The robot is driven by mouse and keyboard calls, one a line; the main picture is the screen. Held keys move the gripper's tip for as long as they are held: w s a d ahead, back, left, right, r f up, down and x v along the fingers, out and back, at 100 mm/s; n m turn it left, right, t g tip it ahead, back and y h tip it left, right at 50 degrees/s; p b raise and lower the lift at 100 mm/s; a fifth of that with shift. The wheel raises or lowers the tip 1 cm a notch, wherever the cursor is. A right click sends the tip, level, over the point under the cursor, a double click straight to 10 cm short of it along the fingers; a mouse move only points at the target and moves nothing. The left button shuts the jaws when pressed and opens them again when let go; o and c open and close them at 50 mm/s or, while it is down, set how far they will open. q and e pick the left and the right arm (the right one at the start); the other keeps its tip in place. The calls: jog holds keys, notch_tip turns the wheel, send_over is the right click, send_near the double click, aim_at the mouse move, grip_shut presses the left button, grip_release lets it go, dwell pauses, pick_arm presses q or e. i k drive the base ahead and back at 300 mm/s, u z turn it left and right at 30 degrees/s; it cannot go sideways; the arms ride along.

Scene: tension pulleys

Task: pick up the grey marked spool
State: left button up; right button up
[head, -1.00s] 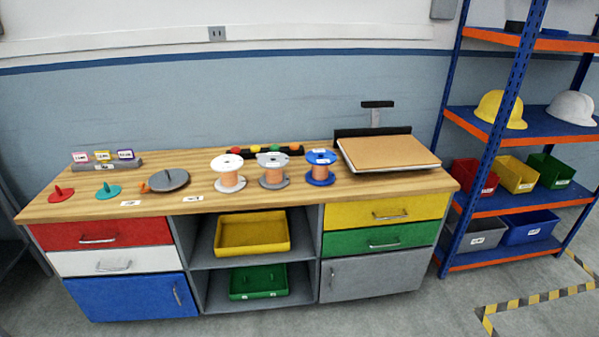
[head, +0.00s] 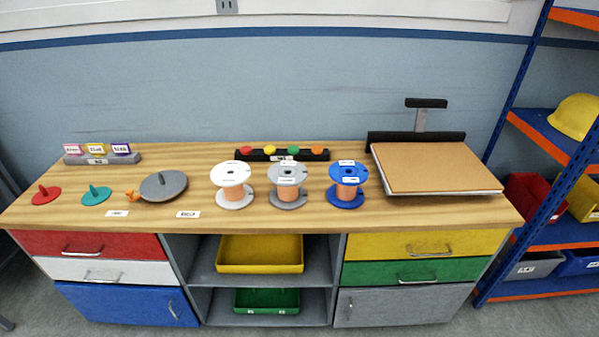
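The grey spool (head: 288,184) stands upright on the wooden workbench, wound with copper-coloured wire. It carries small white labels, too small to read. It stands between a white spool (head: 232,184) on its left and a blue spool (head: 347,184) on its right, with small gaps between them. Neither of my grippers shows in the head view.
The workbench (head: 400,212) also holds a scale-like platform (head: 430,168) at right, a grey disc (head: 163,186), red (head: 46,196) and teal (head: 96,196) discs at left, and a black rack (head: 282,154) behind the spools. A blue shelf unit (head: 540,120) stands at right.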

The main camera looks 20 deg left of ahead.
aim_at(288, 185)
jog(key=u, duration=0.7)
jog(key=i, duration=0.85)
jog(key=u, duration=0.95)
